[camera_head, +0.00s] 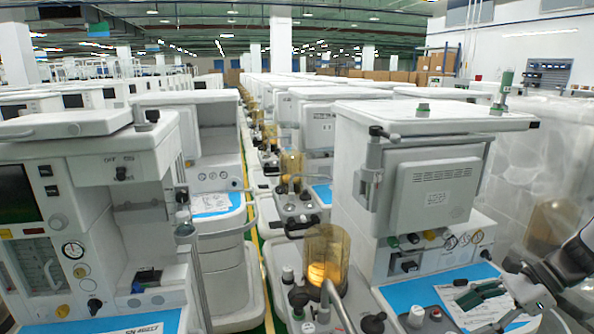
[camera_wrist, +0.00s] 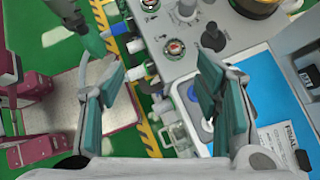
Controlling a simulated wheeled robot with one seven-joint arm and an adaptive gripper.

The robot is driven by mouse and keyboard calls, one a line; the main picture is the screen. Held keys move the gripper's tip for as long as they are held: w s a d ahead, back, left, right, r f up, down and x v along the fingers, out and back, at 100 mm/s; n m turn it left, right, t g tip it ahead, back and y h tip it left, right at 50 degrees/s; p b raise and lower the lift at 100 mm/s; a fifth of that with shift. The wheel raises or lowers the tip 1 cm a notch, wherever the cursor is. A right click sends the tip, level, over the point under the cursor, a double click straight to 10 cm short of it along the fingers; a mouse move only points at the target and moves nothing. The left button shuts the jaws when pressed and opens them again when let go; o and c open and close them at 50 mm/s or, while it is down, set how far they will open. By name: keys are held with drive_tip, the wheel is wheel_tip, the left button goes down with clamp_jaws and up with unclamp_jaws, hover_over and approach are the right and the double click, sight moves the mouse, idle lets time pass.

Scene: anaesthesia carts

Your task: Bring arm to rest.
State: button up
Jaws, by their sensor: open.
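My gripper (camera_head: 492,306) is at the lower right of the head view, over the blue work surface (camera_head: 408,297) of the nearest right-hand cart. In the wrist view my gripper (camera_wrist: 163,100) is open, with its two green-padded fingers wide apart and nothing between them. I cannot tell the exact height of the fingers above the cart.
The right-hand cart (camera_head: 440,122) stands close beside my gripper. An amber canister (camera_head: 326,258) and several knobs stand left of the blue surface. Another cart (camera_head: 85,160) stands at left. Plastic-wrapped goods (camera_head: 545,160) are behind my arm. Green floor (camera_wrist: 60,55) shows in the wrist view.

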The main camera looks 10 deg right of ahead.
drive_tip(key=w+a+r+n+g+h+b, duration=0.1)
drive_tip(key=a+r+n+h+b, duration=0.1)
drive_tip(key=a+r+n, duration=0.45)
drive_tip(key=w+a+r+n+g+h+b, duration=0.1)
drive_tip(key=w+a+n+g+h+b, duration=0.2)
drive_tip(key=a, duration=0.7)
drive_tip(key=s+a+n+t+h+b, duration=0.3)
drive_tip(key=s+a+n+t+b, duration=0.2)
drive_tip(key=s+a+n, duration=0.4)
drive_tip(key=r+n, duration=0.1)
drive_tip(key=n, duration=0.3)
drive_tip(key=shift+a, duration=0.35)
